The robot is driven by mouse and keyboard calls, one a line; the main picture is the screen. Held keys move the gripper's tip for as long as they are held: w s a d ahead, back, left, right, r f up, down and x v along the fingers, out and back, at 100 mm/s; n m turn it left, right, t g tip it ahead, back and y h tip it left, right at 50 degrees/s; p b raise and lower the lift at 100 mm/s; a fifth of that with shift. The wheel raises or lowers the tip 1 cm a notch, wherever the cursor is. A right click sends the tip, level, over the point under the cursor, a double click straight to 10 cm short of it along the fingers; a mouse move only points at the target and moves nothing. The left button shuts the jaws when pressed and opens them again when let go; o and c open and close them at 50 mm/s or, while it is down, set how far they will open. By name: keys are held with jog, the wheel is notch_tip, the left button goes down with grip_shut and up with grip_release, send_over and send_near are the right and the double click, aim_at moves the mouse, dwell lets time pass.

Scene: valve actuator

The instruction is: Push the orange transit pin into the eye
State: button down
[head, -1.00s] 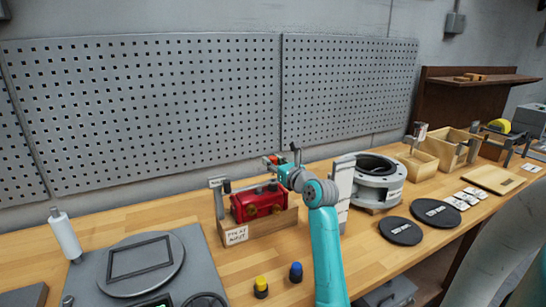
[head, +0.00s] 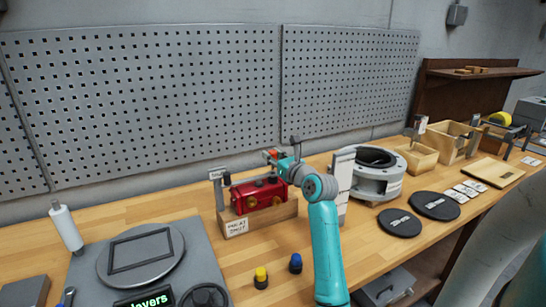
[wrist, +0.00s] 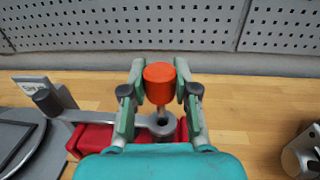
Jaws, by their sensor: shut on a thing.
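The orange transit pin (wrist: 160,86) is upright between the two fingers of my gripper (wrist: 160,92) in the wrist view. Its wide head faces the camera, and a thinner shank points down toward the eye (wrist: 162,122) at the end of a grey arm. The shank tip is close to the eye's dark hole; I cannot tell whether it is inside. The red valve actuator (wrist: 94,137) lies below, partly hidden by my wrist. In the head view the actuator (head: 258,194) sits on a wooden block, with my gripper (head: 272,155) just above and behind its right end.
A grey post with a small sign (head: 218,188) stands left of the actuator. A white upright panel (head: 342,180) and a grey flanged housing (head: 376,178) stand to the right. Yellow (head: 260,278) and blue (head: 295,264) caps stand in front. The wood behind the actuator looks clear.

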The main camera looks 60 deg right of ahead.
aim_at(273, 168)
jog(key=shift+f, duration=2.1)
dwell(0.6)
jog(key=c, duration=0.8)
grip_release()
jog(key=v, duration=1.2)
